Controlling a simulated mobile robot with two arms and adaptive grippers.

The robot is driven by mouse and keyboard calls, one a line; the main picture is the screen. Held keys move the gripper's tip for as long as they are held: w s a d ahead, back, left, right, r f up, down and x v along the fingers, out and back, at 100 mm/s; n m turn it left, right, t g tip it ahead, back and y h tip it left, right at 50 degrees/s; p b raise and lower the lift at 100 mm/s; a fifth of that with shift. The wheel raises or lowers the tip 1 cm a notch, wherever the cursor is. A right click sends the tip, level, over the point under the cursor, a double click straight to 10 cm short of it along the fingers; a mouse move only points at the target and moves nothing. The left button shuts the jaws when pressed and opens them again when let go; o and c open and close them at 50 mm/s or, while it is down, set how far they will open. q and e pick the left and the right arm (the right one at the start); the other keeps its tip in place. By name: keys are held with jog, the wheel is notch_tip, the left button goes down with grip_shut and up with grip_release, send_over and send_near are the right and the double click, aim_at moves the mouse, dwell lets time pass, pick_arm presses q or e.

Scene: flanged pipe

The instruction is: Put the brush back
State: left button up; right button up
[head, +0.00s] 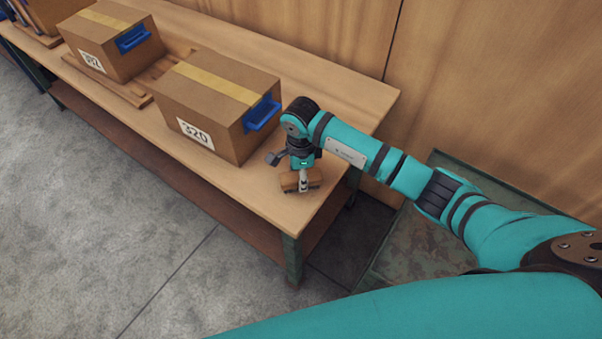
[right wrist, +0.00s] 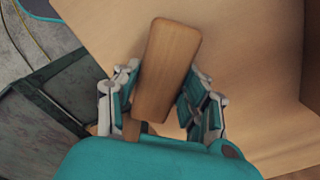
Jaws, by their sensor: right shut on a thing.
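The brush (head: 301,180) is a small brown wooden block at the right end of the wooden bench, in the head view. In the right wrist view the brush (right wrist: 167,70) lies between the fingers of my right gripper (right wrist: 163,100). My right gripper (head: 303,178) points down over the bench end and is shut on the brush. The brush is at or just above the bench top; I cannot tell if it touches. Its underside is hidden. My left gripper is not in view.
A cardboard box marked 320 (head: 214,112) with a blue handle stands just left of my right gripper. Another box (head: 108,40) stands farther left on a wooden pallet. The bench top (head: 262,190) is bare near its front right corner. A wooden wall (head: 490,90) rises behind.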

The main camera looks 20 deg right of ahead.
jog(key=shift+f, duration=0.1)
jog(key=o, duration=1.1)
jog(key=shift+r, duration=0.5)
notch_tip(320, 180, up, 11)
jog(key=b, duration=0.3)
jog(key=shift+r, duration=0.15)
